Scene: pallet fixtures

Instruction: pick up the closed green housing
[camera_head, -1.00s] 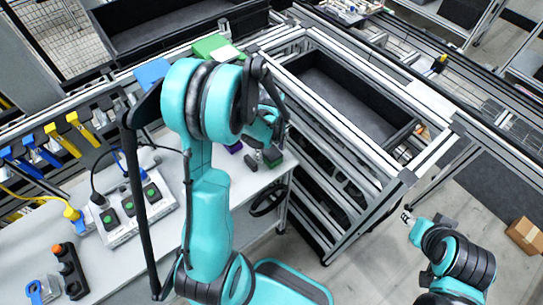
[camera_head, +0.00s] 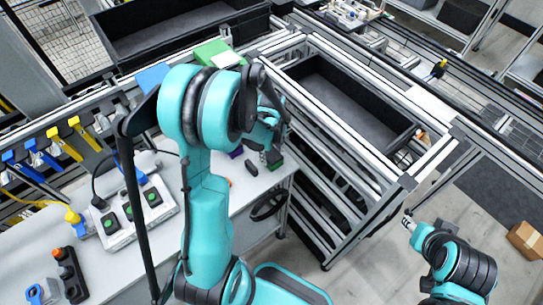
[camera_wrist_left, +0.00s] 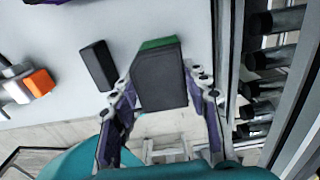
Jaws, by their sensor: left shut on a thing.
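The closed green housing (camera_wrist_left: 160,78) shows in the left wrist view as a dark box with a green edge along its far side. It is between the fingers of my left gripper (camera_wrist_left: 157,86), which is shut on it. In the head view the housing (camera_head: 275,160) is at the right end of the white bench, partly hidden by my left gripper and arm. I cannot tell whether it is clear of the bench top. My right gripper (camera_head: 407,221) is at the lower right, away from the bench, too small to read its fingers.
A small black block (camera_wrist_left: 98,65) lies just left of the housing. An orange-ended tool (camera_wrist_left: 38,83) and a purple part (camera_wrist_left: 45,2) lie farther left. Metal racking with a black bin (camera_head: 345,105) stands close on the right. A panel with green buttons (camera_head: 130,212) sits on the bench.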

